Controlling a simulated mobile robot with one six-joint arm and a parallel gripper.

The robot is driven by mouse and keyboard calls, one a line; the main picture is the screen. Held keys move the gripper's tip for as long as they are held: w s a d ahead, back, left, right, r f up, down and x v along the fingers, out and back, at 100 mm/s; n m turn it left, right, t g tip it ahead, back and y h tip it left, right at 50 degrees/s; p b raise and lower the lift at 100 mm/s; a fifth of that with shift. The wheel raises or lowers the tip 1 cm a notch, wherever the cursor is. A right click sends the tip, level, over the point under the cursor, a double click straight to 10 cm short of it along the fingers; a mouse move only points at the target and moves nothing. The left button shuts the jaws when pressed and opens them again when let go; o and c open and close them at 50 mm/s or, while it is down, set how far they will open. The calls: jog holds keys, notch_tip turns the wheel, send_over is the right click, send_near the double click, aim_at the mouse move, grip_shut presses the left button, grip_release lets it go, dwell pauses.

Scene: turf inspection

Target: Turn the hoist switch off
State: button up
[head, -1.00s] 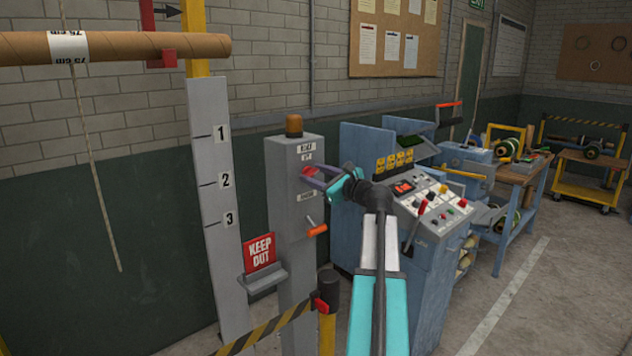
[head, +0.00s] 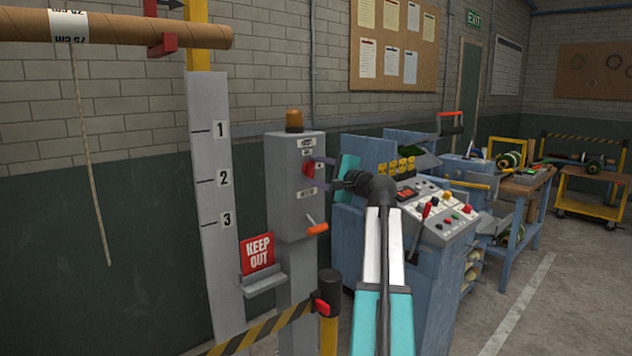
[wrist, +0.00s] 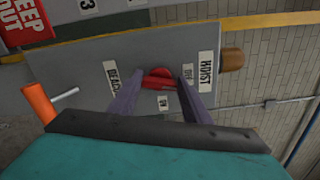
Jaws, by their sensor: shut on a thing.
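The hoist switch is a red knob (head: 307,169) on the upper front of a grey control post (head: 287,215). My gripper (head: 318,174) reaches it from the right, with one finger above the knob and one below. In the wrist view the red knob (wrist: 159,78) sits between my two purple-grey fingers, which are shut on it. A HOIST label (wrist: 207,72) is beside the right finger, with a small label partly hidden by that finger. Another label (wrist: 113,80) is partly covered by the left finger. The knob's exact pointing direction is hard to tell.
An orange-handled lever (head: 315,228) is lower on the post, and an amber beacon (head: 294,120) tops it. A KEEP OUT sign (head: 257,252) and striped barrier (head: 262,330) stand in front. A blue console (head: 437,222) is close on the right. A brown roll (head: 140,34) hangs upper left.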

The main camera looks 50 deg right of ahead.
jog(key=shift+f+n+b, duration=0.15)
jog(key=shift+n+b, duration=1.15)
jog(key=shift+n, duration=0.3)
jog(key=o, duration=1)
jog(key=shift+o, duration=0.2)
jog(key=shift+s, duration=0.15)
jog(key=s+a, duration=0.1)
jog(key=s, duration=1.2)
jog(key=shift+s+b, duration=0.3)
jog(key=shift+b, duration=0.15)
jog(key=shift+s, duration=0.1)
